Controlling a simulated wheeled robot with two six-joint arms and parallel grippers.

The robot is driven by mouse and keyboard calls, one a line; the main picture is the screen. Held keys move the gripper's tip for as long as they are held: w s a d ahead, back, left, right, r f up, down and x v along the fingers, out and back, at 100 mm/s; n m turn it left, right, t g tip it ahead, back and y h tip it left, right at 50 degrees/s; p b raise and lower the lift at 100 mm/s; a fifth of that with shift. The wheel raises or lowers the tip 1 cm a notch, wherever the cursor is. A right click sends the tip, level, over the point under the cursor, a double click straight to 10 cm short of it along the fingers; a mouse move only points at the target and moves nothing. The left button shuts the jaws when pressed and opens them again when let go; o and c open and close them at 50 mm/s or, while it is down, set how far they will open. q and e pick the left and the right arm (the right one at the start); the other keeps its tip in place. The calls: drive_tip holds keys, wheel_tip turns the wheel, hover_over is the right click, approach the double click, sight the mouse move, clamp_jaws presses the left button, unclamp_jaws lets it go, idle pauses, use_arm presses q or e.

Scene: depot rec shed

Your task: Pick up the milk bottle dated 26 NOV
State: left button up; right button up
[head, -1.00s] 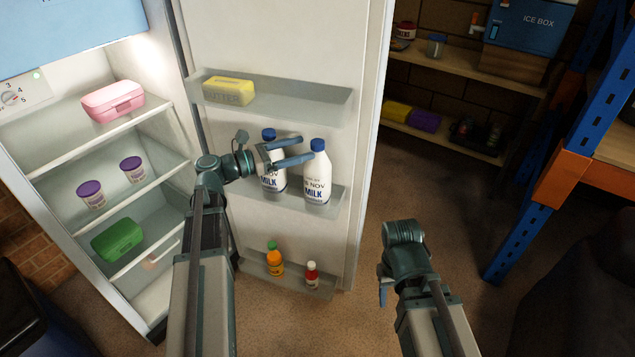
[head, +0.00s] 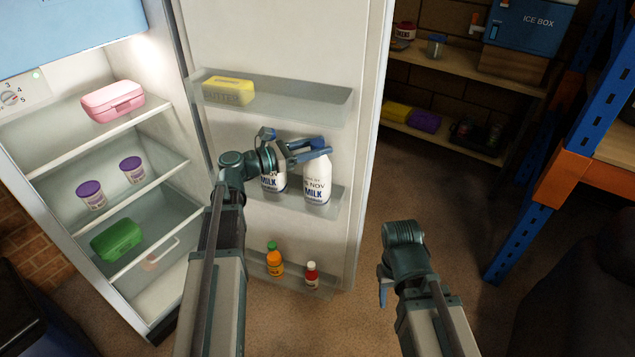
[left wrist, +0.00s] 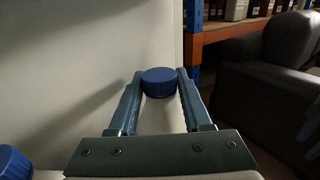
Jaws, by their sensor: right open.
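Two white milk bottles with blue caps stand on the middle shelf of the open fridge door. The right milk bottle (head: 317,183) reads NOV, but its day number is not clear. The left milk bottle (head: 272,181) is partly hidden by my left gripper, and its date is covered. My left gripper (head: 325,149) is at the top of the right bottle. In the left wrist view its fingers lie on either side of a blue cap (left wrist: 159,81); whether they grip is not clear. Another blue cap (left wrist: 12,163) shows at lower left. My right gripper (head: 383,288) is open and empty, away from the door.
A yellow butter box (head: 228,91) sits on the door shelf above. An orange bottle (head: 274,261) and a red bottle (head: 312,274) stand on the door shelf below. Fridge shelves at left hold a pink box (head: 113,101), purple-lidded tubs and a green box (head: 117,239). Floor is clear right of the door.

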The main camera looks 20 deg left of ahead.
use_arm(q)
clamp_jaws()
idle(1.0)
